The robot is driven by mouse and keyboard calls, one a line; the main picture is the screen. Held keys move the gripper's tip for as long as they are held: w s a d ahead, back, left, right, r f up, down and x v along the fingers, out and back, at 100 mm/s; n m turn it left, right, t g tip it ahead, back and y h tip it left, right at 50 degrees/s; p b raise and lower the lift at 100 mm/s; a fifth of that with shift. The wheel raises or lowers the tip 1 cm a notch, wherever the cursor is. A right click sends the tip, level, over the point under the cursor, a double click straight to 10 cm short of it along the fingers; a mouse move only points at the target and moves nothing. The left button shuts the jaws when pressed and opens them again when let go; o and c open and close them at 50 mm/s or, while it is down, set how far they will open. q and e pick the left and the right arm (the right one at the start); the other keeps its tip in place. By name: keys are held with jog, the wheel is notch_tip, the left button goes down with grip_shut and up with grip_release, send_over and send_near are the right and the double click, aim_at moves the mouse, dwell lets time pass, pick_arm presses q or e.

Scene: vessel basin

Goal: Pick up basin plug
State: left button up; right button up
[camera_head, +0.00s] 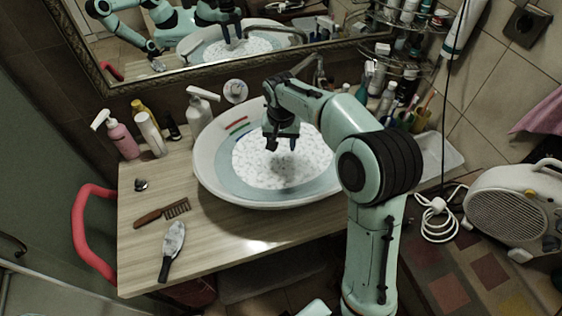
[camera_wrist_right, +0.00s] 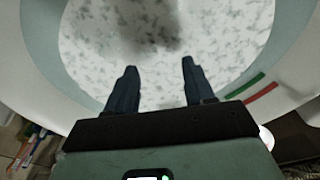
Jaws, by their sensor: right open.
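The white oval basin (camera_head: 205,178) stands on the wooden counter, filled with pale, foamy water (camera_head: 262,163). I cannot make out the basin plug; the foam hides the basin's floor. My right gripper (camera_head: 284,147) is over the basin, pointing down, with its fingers apart and nothing between them. The right wrist view shows its two dark fingers (camera_wrist_right: 158,70) against the foam (camera_wrist_right: 225,40), with a dark blurred shadow ahead of them. I cannot tell how far the fingertips are above the water.
A pump bottle (camera_head: 198,113) and several other bottles stand behind the basin on the left. A comb (camera_head: 162,213), a brush (camera_head: 172,250) and a small dark metallic object (camera_head: 141,184) lie on the counter (camera_head: 215,240). A mirror is behind; toiletries crowd the right.

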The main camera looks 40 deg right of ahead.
aim_at(283, 159)
jog(key=f, duration=0.4)
jog(key=shift+w+d, duration=0.15)
jog(key=shift+w, duration=0.2)
jog(key=shift+w+d+f, duration=0.1)
jog(key=shift+d+f, duration=0.05)
jog(key=shift+f, duration=0.7)
jog(key=shift+w+d+f, duration=0.1)
jog(key=shift+d+f, duration=0.1)
jog(key=shift+f, duration=0.7)
jog(key=shift+w+d+f, duration=0.1)
jog(key=shift+d+f, duration=0.05)
jog(key=shift+f, duration=0.7)
jog(key=shift+c, duration=0.3)
grip_shut()
